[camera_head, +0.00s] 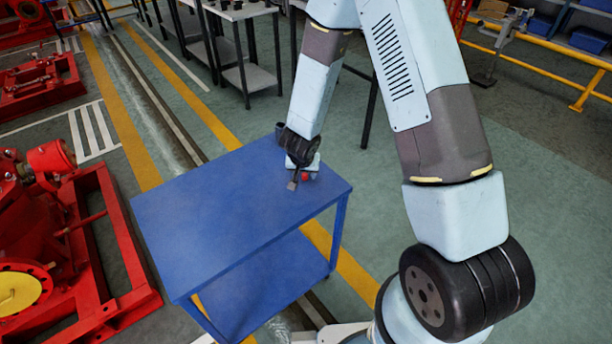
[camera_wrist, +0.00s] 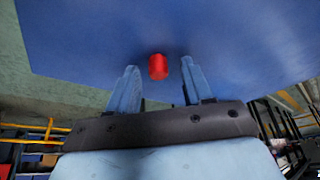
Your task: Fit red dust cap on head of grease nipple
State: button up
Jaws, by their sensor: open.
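The red dust cap (camera_wrist: 158,66) is on the blue table top, near its right back edge. My gripper (camera_wrist: 158,82) is open, and in the wrist view the cap shows between and just beyond its two fingertips, touching neither as far as I can see. In the head view my gripper (camera_head: 298,178) is low over the table, with a bit of the red cap (camera_head: 307,177) showing beside it. I cannot make out the grease nipple in either view.
The blue table (camera_head: 200,222) has a lower shelf and is otherwise clear on top. A red pumpset (camera_head: 60,225) on a red frame stands to its left. Grey workbenches (camera_head: 250,75) stand behind. A yellow rail (camera_head: 540,68) runs at the right back.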

grip_shut()
dwell(0.4)
jog(key=shift+r, duration=0.1)
